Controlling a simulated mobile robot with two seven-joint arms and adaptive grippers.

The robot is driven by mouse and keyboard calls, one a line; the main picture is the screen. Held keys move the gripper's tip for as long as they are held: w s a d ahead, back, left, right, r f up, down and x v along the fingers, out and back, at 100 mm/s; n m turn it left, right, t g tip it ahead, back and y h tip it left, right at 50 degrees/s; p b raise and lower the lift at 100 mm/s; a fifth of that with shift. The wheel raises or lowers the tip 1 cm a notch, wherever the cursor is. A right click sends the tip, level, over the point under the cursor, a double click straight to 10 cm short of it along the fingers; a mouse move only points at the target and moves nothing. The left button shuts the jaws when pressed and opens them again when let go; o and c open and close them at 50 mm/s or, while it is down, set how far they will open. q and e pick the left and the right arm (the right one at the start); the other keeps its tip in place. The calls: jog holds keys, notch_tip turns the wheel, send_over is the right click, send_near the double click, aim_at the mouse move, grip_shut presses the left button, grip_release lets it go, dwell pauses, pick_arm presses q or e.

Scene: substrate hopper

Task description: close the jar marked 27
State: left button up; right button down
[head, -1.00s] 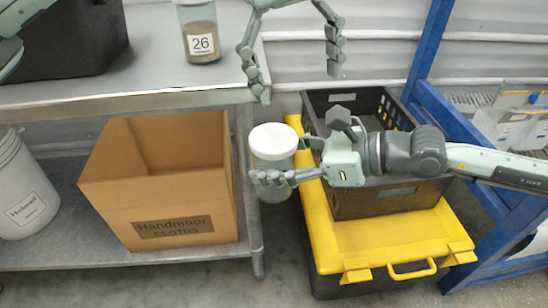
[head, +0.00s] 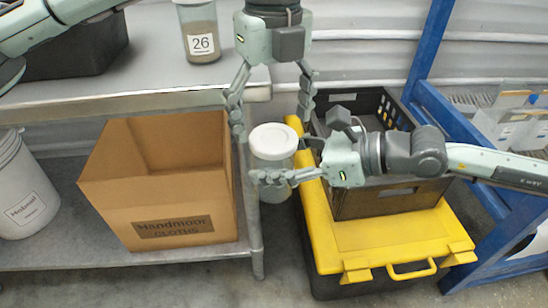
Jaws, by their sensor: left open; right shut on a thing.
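A clear jar (head: 272,178) with grey contents hangs in front of the bench, left of the yellow case. A white lid (head: 273,140) sits on its top; I cannot tell whether it is screwed tight. No number shows on this jar from here. My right gripper (head: 279,162) comes in from the right and is shut around the jar's side, holding it upright. My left gripper (head: 271,122) points down from above, its fingers spread open on either side of the lid, and appears not to touch it.
A jar marked 26 (head: 199,32) stands on the metal bench (head: 150,88). A cardboard box (head: 165,185) and a white bucket (head: 22,190) sit on the lower shelf. A dark crate (head: 385,200) rests on a yellow case (head: 390,240), near a blue frame (head: 455,135).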

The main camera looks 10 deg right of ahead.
pick_arm(q)
jog(key=shift+f, duration=1.45)
